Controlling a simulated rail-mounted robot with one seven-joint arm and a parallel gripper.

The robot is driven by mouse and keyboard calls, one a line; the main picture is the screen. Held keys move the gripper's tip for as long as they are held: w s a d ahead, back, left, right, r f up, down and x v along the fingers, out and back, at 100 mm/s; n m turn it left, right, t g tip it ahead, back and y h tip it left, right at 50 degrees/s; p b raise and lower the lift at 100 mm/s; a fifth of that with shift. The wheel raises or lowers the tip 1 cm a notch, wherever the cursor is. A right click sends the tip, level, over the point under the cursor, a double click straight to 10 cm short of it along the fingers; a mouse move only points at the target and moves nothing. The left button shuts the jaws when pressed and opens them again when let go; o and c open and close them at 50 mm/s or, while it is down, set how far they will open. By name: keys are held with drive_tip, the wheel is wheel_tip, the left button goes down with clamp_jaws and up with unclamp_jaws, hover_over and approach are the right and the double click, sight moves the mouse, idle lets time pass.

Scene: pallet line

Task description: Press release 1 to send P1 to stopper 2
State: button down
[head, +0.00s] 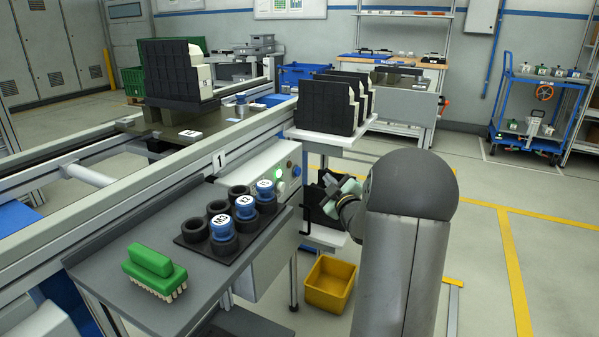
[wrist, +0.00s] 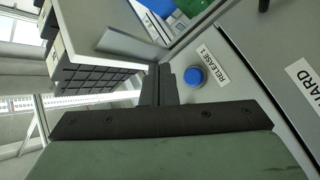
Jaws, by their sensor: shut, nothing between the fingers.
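The blue RELEASE 1 button (wrist: 193,76) sits beside its white label (wrist: 213,65) on a light panel in the wrist view. My gripper (wrist: 164,80) is shut and empty, with its dark fingers just left of the button; I cannot tell how far above the panel they are. In the head view my gripper (head: 328,187) is partly hidden by my arm, right of the control box (head: 262,172). A dark pallet (head: 203,135) with a small white label, too small to read, sits on the conveyor behind the rail sign 1 (head: 219,160). It carries a black slotted rack (head: 171,74).
A grey shelf (head: 190,300) holds a green brush (head: 152,270) and a dark holder with blue-capped pieces (head: 223,228). Black racks (head: 326,104) stand on a white ledge near my arm. A yellow bin (head: 330,284) is on the floor. Open floor lies right.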

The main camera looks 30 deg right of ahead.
sight(298, 172)
drive_tip(key=shift+w+a+b, duration=0.1)
drive_tip(key=shift+w+a, duration=0.4)
drive_tip(key=shift+w, duration=0.35)
drive_tip(key=shift+w+a+b, duration=0.15)
drive_tip(key=shift+w+a, duration=0.35)
drive_tip(key=shift+w, duration=0.35)
drive_tip(key=shift+w+a+b, duration=0.1)
drive_tip(key=shift+w+a, duration=0.4)
drive_tip(key=shift+w, duration=0.35)
drive_tip(key=shift+w, duration=0.1)
drive_tip(key=shift+w+a+b, duration=0.2)
drive_tip(key=shift+w+b, duration=0.05)
drive_tip(key=shift+b, duration=0.25)
drive_tip(key=shift+w+a+b, duration=0.3)
drive_tip(key=shift+w+b, duration=0.05)
drive_tip(key=shift+w, duration=0.1)
idle(0.8)
drive_tip(key=shift+s+d+b, duration=0.3)
drive_tip(key=shift+s+d, duration=0.15)
drive_tip(key=shift+s, duration=0.35)
